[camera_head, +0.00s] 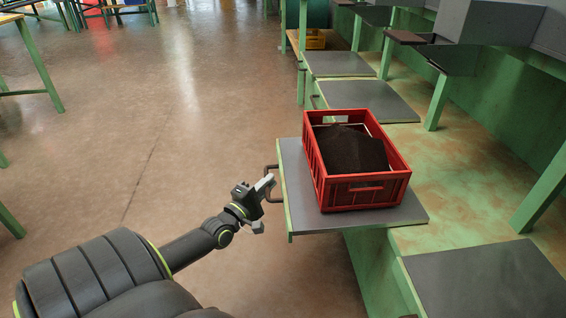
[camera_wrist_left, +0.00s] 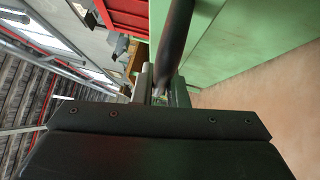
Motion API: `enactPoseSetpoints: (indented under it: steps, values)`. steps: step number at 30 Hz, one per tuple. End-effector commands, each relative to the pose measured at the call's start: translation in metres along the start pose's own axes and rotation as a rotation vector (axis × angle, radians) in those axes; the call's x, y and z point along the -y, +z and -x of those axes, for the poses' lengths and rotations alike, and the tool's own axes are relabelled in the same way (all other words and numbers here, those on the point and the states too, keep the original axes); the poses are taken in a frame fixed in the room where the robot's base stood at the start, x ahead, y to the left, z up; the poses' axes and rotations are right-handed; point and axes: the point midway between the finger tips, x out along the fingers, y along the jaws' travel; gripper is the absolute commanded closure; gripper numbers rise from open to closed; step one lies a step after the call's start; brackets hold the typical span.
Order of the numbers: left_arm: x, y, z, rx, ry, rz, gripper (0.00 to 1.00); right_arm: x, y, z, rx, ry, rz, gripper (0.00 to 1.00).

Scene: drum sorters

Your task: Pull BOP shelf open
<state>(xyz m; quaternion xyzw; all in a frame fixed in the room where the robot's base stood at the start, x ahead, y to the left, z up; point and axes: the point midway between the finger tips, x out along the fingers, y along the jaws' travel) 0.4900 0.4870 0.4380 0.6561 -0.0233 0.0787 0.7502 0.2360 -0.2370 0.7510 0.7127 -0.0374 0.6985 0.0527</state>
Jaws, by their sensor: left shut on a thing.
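The shelf (camera_head: 295,168) is a grey board with a green front edge, and it sticks out to the left past the other shelves in the head view. A red crate (camera_head: 396,190) with dark material in it stands on the shelf. A dark handle (camera_head: 270,169) is fixed to the shelf's left edge. My left gripper (camera_head: 264,204) is at that handle, shut on it. In the left wrist view the handle (camera_wrist_left: 174,40) is a dark bar running between the fingers (camera_wrist_left: 160,85). The right gripper is not in view.
Other grey shelves (camera_head: 366,103) lie farther back, and one (camera_head: 490,285) lies at the front right. Green posts (camera_head: 437,103) stand along the green bench on the right. The brown floor (camera_head: 140,130) to the left is open. Green-framed tables (camera_head: 45,70) stand at the far left.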

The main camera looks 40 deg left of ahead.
Motion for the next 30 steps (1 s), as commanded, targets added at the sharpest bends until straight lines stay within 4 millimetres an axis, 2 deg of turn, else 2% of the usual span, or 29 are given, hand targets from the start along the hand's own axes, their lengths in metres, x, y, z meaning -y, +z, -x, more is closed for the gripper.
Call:
enactPoseSetpoints:
  steps: [6, 19, 20, 24, 30]
  values:
    - [-0.002, -0.012, 0.013, -0.001, -0.004, -0.001, 1.0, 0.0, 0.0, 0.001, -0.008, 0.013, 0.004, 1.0]
    - [-0.003, -0.014, 0.015, -0.001, -0.003, 0.0, 1.0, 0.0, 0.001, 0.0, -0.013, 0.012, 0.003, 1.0]
    - [-0.003, -0.014, 0.015, -0.001, -0.003, 0.0, 0.86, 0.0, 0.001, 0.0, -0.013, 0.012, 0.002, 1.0]
    - [-0.003, -0.014, 0.015, -0.001, -0.002, 0.0, 0.68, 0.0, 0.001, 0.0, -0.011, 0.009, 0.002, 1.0]
    - [-0.004, -0.014, 0.015, 0.0, -0.001, 0.0, 0.66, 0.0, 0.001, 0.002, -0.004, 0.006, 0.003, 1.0]
